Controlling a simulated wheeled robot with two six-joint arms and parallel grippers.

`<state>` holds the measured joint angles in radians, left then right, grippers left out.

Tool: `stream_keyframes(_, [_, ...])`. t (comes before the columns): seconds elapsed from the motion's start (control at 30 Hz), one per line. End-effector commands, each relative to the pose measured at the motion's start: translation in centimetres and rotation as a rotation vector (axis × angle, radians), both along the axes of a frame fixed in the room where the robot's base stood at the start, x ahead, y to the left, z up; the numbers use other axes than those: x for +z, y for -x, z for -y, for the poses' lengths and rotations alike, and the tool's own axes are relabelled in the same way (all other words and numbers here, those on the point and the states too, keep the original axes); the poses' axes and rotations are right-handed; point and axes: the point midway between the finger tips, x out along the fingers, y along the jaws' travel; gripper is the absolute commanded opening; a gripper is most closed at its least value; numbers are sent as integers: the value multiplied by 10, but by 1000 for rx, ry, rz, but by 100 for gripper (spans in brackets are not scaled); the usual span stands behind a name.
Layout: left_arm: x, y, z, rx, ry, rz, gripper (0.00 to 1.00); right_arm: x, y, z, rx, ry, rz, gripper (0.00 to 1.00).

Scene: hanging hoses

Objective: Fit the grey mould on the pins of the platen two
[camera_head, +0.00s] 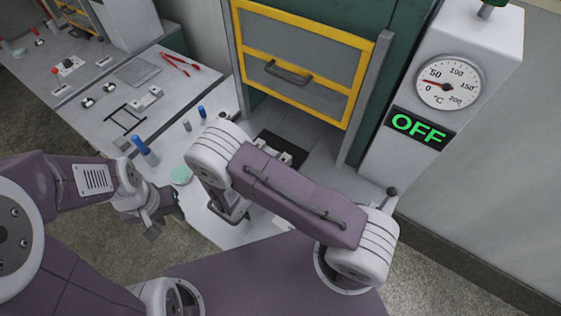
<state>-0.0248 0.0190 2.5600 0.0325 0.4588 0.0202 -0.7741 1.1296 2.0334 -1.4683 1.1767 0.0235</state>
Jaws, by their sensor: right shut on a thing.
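My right arm reaches across the front of the press, and its forearm hides much of the work area. My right gripper (231,212) points down below the wrist, left of the forearm. It is shut on what seems to be the grey mould, which is mostly hidden, so its tilt and any contact cannot be told. A dark platen (268,144) with light metal parts on it shows under the raised yellow-framed guard (310,62); the forearm covers its near side. I cannot make out the pins. My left gripper (160,222) hangs at the table's left front edge; its fingers are unclear.
A gauge column reading OFF (421,127) stands right of the press. Blue-capped bottles (143,150), a pale green disc (181,175), a black frame (125,119), red tongs (180,64) and a grey mesh plate (138,71) are on the left bench.

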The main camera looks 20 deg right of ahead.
Motion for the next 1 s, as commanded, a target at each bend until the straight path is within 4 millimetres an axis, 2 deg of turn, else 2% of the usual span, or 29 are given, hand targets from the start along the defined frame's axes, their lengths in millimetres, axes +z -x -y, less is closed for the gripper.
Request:
stream_keyframes(0.37, [-1, 0, 0, 0, 0, 0, 36, 0, 0, 0, -1, 0, 3, 0])
stream_keyframes(0.4, [-1, 0, 0, 0, 0, 0, 36, 0, 0, 0, -1, 0, 3, 40])
stream_keyframes(0.47, [-1, 0, 0, 0, 0, 0, 36, 0, 0, 0, 0, 0, 1, 54])
stream_keyframes(0.8, [1, 0, 0, 0, 0, 0, 36, 1, 2, -3, 1, 0, -1, 54])
stream_keyframes(1.0, [17, 0, 0, 0, 0, 0, 36, 20, 23, -33, 7, -3, 2, 54])
